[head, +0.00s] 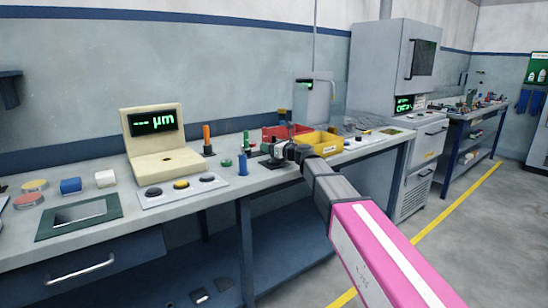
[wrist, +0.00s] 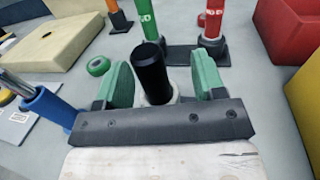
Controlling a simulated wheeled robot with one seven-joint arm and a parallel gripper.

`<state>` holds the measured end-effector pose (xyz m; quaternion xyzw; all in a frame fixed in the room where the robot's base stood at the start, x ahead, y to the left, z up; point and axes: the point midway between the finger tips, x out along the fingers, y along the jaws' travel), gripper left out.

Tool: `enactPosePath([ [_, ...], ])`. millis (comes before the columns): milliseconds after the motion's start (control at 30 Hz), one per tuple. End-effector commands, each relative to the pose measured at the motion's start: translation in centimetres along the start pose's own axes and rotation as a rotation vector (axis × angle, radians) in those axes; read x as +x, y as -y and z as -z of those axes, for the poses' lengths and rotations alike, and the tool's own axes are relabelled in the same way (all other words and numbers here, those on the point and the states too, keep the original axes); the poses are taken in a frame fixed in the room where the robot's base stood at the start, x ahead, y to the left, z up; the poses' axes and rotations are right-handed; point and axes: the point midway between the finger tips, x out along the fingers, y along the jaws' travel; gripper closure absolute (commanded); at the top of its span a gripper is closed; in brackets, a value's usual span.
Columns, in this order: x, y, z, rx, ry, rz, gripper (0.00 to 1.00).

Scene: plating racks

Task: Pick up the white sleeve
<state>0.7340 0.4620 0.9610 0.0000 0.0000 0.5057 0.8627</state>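A short white cylinder (head: 105,178), which looks like the white sleeve, lies on the bench at the left in the head view, beside a blue cylinder (head: 71,185). My gripper (head: 274,156) is far to its right, low over the bench beside the bins. In the wrist view the two green fingers of my gripper (wrist: 164,82) stand apart on either side of a black upright cylinder (wrist: 152,72). A pale ring shows at its foot; I cannot tell whether it is a sleeve. Gaps show between cylinder and fingers.
A beige gauge (head: 162,160) and a button panel (head: 181,191) stand between the white cylinder and my gripper. A red bin (wrist: 285,25) and a yellow bin (head: 322,143) are close by. A blue holder (wrist: 50,106), a green ring (wrist: 98,66) and upright tubes surround my gripper.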

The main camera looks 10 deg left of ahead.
Motion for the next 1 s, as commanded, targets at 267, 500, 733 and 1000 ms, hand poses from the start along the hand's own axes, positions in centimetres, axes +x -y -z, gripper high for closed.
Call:
enactPosePath([
  [267,0.0,0.0,0.0,0.000,0.000,0.000,0.90],
  [500,0.0,0.0,-0.1,0.000,0.001,0.000,0.90],
  [733,0.0,0.0,-1.3,-0.001,0.001,-0.001,0.90],
  [1000,0.0,0.0,-3.8,-0.001,0.001,-0.001,0.90],
])
